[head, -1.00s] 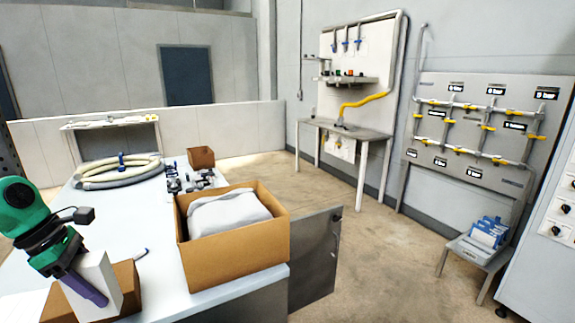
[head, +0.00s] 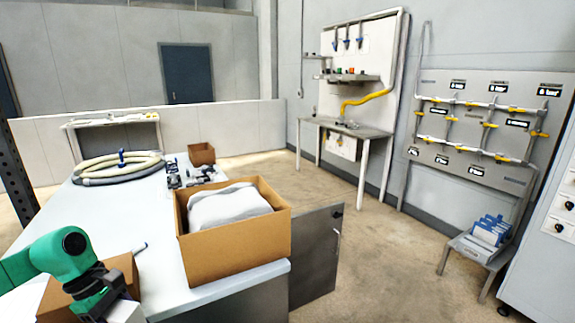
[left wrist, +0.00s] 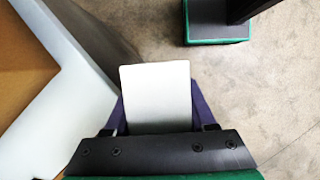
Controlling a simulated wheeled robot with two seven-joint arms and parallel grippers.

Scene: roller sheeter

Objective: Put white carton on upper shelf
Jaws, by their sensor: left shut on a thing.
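The white carton (left wrist: 157,92) is held between the purple fingers of my left gripper (left wrist: 158,112) in the left wrist view, with bare floor beneath and beyond it. In the head view only a small part of the carton (head: 126,312) shows at the bottom edge, below my green and black left wrist. My left fingers are mostly out of the head view. My right gripper is in neither view. I cannot make out the upper shelf; a dark perforated upright (head: 14,165) stands at the far left.
On the white table (head: 160,262) are an open cardboard box (head: 232,240) with pale contents, a coiled hose (head: 118,170), a small brown box (head: 201,154) and another brown box (head: 62,300) behind my left arm. Open floor lies to the right.

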